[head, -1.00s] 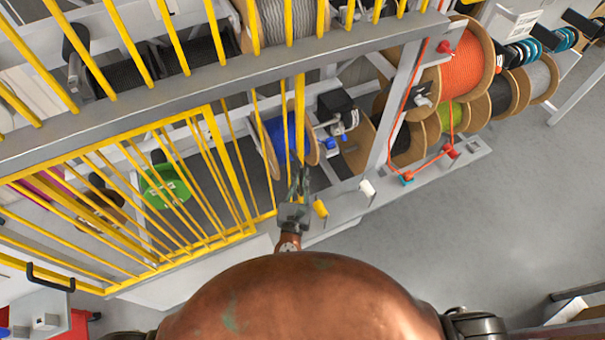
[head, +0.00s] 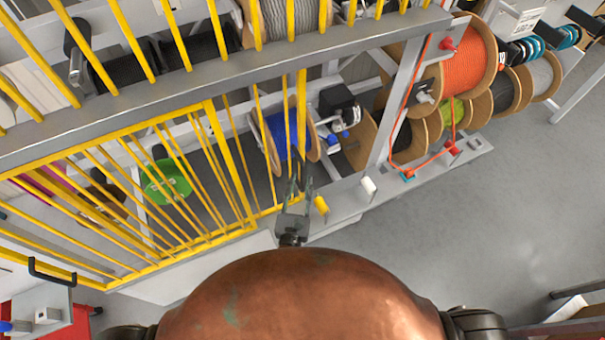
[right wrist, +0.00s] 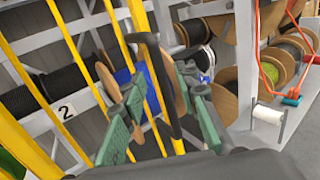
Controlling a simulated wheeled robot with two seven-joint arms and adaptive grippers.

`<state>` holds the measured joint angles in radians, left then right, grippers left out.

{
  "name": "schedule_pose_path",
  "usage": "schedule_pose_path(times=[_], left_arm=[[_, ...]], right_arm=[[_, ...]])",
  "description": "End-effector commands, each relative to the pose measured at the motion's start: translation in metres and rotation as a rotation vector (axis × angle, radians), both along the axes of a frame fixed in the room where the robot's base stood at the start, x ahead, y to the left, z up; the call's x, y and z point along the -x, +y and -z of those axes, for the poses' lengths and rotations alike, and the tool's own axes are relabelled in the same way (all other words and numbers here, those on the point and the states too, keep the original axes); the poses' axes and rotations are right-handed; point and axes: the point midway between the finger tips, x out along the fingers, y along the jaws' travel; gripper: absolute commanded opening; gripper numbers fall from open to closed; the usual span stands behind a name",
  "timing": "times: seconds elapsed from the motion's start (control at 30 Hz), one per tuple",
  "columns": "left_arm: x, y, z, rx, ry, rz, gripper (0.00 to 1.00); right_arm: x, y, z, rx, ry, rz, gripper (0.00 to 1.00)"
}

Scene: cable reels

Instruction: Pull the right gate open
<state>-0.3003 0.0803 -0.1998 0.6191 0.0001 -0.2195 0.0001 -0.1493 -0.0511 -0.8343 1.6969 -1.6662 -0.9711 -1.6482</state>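The right gate (head: 302,110) is a panel of thin upright yellow bars in the head view, in front of the blue reel. In the right wrist view, its yellow bars (right wrist: 117,30) run down behind a black handle (right wrist: 158,70). My right gripper (head: 298,184) is at the low front of the bars. In the right wrist view, its two green-grey fingers (right wrist: 163,112) are spread on either side of the handle, with gaps visible. Contact with the handle cannot be told. My left gripper is not in view.
Another yellow barred panel (head: 232,160) stands at left. A grey beam (head: 200,95) crosses above. Behind the bars are a blue reel (head: 275,135) and a green reel (head: 168,180). An orange reel (head: 468,58) is at right. The floor (head: 450,240) at right is clear.

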Motion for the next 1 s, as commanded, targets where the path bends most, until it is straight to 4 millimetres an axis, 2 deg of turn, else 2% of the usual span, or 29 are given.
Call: schedule_pose_path(times=[0.1, 0.23, 0.57, 0.67, 0.77, 0.87, 0.9, 0.97, 1.0], left_arm=[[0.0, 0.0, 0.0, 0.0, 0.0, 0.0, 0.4], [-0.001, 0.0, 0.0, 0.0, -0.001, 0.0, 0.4], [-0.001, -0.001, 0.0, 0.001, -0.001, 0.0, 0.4], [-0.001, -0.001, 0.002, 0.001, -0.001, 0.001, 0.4], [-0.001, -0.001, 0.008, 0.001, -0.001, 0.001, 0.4], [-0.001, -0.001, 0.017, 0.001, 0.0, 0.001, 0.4], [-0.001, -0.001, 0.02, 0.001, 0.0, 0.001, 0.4], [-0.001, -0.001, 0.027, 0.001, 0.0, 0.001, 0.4], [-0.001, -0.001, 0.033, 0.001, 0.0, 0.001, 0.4]], right_arm=[[0.017, 0.003, 0.001, 0.0, 0.002, 0.0, 0.28], [0.026, 0.005, 0.0, 0.0, 0.0, 0.0, 0.28], [0.028, 0.005, 0.001, -0.002, 0.002, 0.001, 0.29], [0.024, -0.005, 0.016, -0.049, 0.028, 0.015, 0.29], [0.017, -0.035, 0.062, -0.203, 0.102, 0.066, 0.29], [0.016, -0.084, 0.136, -0.464, 0.204, 0.18, 0.29], [0.019, -0.105, 0.167, -0.58, 0.24, 0.24, 0.29], [0.027, -0.132, 0.218, -0.747, 0.291, 0.333, 0.29], [0.033, -0.142, 0.257, -0.837, 0.33, 0.381, 0.29]])
